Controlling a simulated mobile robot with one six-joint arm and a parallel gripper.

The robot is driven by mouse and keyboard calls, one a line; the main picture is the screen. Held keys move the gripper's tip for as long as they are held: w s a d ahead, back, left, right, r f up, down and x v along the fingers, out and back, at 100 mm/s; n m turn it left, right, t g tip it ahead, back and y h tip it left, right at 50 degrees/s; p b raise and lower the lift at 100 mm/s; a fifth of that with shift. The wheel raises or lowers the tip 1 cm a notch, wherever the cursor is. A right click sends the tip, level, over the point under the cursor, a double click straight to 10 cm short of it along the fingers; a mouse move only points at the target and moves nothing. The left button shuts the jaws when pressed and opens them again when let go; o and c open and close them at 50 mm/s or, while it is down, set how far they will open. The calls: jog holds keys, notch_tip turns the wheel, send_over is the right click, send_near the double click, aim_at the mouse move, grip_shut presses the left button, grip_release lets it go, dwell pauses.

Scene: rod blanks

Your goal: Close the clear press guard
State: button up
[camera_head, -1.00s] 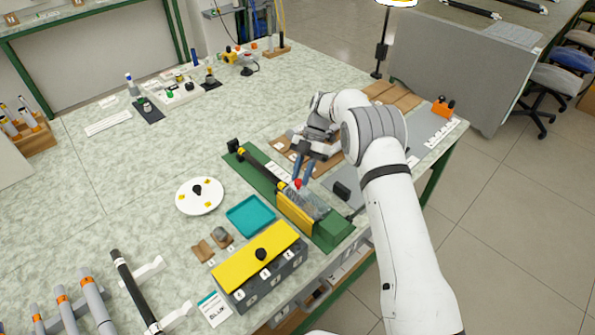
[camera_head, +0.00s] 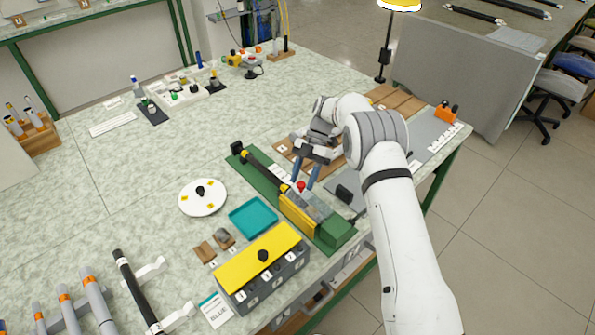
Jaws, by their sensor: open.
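The press is a long green base (camera_head: 332,240) near the right edge of the table, with a dark rod and a yellow block (camera_head: 298,216) on it. The clear guard (camera_head: 318,206) is a see-through panel beside the yellow block, low over the press bed; its exact angle is hard to tell. A red knob (camera_head: 301,186) shows at its far end. My gripper (camera_head: 302,181) points down at the knob with its two blue fingers apart, one on each side of it. I cannot tell whether either finger touches the knob.
A teal tray (camera_head: 232,217), a yellow-topped grey box (camera_head: 230,274) and a round white plate (camera_head: 222,201) lie to the left of the press. A dark block (camera_head: 343,193) stands on a grey mat to its right. Brown boards lie behind my gripper.

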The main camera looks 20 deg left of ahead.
jog(key=b+v, duration=0.1)
jog(key=v, duration=0.6)
jog(key=shift+w+r, duration=0.2)
jog(key=shift+d, duration=0.1)
dwell(0.3)
jog(key=s+d+r+m+t, duration=0.3)
jog(key=s+d+r+m, duration=0.1)
jog(key=d+r+m, duration=0.45)
jog(key=s+d+r+m+t, duration=0.3)
jog(key=s+d+r+m, duration=0.2)
jog(key=d+r+m, duration=0.3)
jog(key=s+d+m+t, duration=0.1)
jog(key=s+d+m, duration=0.3)
jog(key=s, duration=0.4)
jog(key=s+d+f+m+t+h, duration=0.1)
jog(key=s+d+m, duration=0.3)
jog(key=s, duration=0.4)
jog(key=s+d+m+t+h, duration=0.1)
jog(key=s+d+m+t, duration=0.2)
jog(key=s+d+m, duration=0.2)
jog(key=s+m, duration=0.1)
jog(key=s, duration=0.2)
jog(key=shift+f, duration=0.2)
